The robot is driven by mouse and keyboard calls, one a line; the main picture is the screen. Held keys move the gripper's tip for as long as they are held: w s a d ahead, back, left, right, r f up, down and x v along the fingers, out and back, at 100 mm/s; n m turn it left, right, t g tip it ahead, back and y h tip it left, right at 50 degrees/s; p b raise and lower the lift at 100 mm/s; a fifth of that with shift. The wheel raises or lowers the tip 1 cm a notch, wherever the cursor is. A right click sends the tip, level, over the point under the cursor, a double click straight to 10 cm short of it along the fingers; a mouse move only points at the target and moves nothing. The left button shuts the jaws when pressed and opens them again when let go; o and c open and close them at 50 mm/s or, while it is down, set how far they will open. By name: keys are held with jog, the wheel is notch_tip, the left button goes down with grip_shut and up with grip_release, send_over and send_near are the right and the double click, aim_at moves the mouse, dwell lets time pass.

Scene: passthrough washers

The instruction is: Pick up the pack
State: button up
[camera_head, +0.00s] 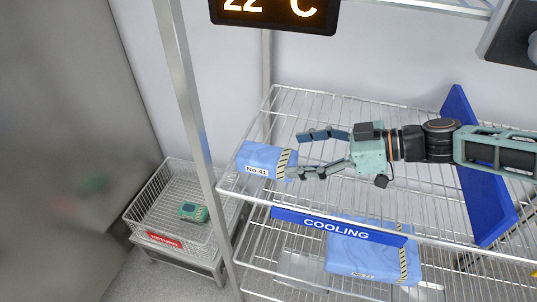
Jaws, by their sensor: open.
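A blue wrapped pack (258,157) with a "No 41" label and a striped band lies at the left front of the upper wire shelf (330,112). My gripper (296,155) is open at its right end, with the fingers pointing left. The lower finger overlaps the pack's right edge in the picture; I cannot tell whether it touches. The upper finger is above and behind the pack's right end. A second blue pack (365,254) with a striped band and a small label lies on the shelf below, partly hidden by the front rail.
A blue upright divider (470,170) stands on the shelf behind my arm. A "COOLING" sign (340,227) runs along the front edge. A metal post (185,90) rises at the left. A wire basket (165,200) with a green item (194,212) stands lower left.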

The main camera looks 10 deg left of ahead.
aim_at(267, 157)
jog(key=x, duration=0.3)
jog(key=shift+s+a+f, duration=0.1)
jog(key=shift+a+f, duration=0.1)
jog(key=shift+a, duration=0.15)
jog(key=shift+w+b+x, duration=0.15)
jog(key=shift+x, duration=1.15)
jog(key=shift+w+b+x, duration=0.15)
jog(key=shift+w+x, duration=0.05)
jog(key=shift+x, duration=1.05)
jog(key=shift+d+f, duration=0.1)
jog(key=shift+f, duration=0.1)
jog(key=c, duration=1.5)
